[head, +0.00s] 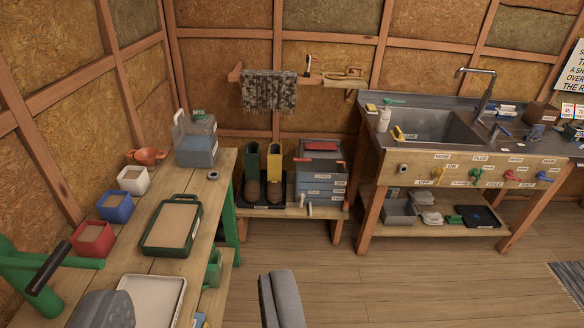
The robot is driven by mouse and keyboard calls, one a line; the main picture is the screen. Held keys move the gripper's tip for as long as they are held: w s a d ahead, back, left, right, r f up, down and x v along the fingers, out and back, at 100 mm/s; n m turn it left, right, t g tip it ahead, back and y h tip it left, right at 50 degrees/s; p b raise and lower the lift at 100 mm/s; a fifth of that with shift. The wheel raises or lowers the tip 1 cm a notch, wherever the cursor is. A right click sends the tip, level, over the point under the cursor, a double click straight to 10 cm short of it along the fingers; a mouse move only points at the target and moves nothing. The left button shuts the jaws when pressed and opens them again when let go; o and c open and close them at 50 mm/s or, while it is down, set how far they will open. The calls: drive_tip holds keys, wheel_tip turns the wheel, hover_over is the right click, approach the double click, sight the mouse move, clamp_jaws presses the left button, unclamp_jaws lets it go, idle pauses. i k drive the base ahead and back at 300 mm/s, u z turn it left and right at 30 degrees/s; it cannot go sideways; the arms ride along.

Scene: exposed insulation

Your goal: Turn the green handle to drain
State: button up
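The small green handle (475,174) is on the wooden front panel of the sink bench, at the right of the head view. A label that seems to read PLUG sits above it, and smaller labels are around it. Its exact angle is too small to tell. The grey sink basin (436,128) is set in the bench top above it. My gripper (191,304) shows as two grey fingers at the bottom edge, spread wide apart. It is open, nothing shows held between them, and it is far from the handle.
Yellow (404,169), red (510,175) and blue (542,178) handles share the panel. A workbench (220,170) with trays and pots runs along the left. A low shelf (285,212) with boots and a drawer box stands at the back. The wooden floor (390,280) before the sink is mostly clear.

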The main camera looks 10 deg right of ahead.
sight(473, 173)
drive_tip(key=u, duration=0.05)
drive_tip(key=i, duration=1.05)
drive_tip(key=z, duration=1.95)
drive_tip(key=i, duration=2.05)
drive_tip(key=u, duration=0.85)
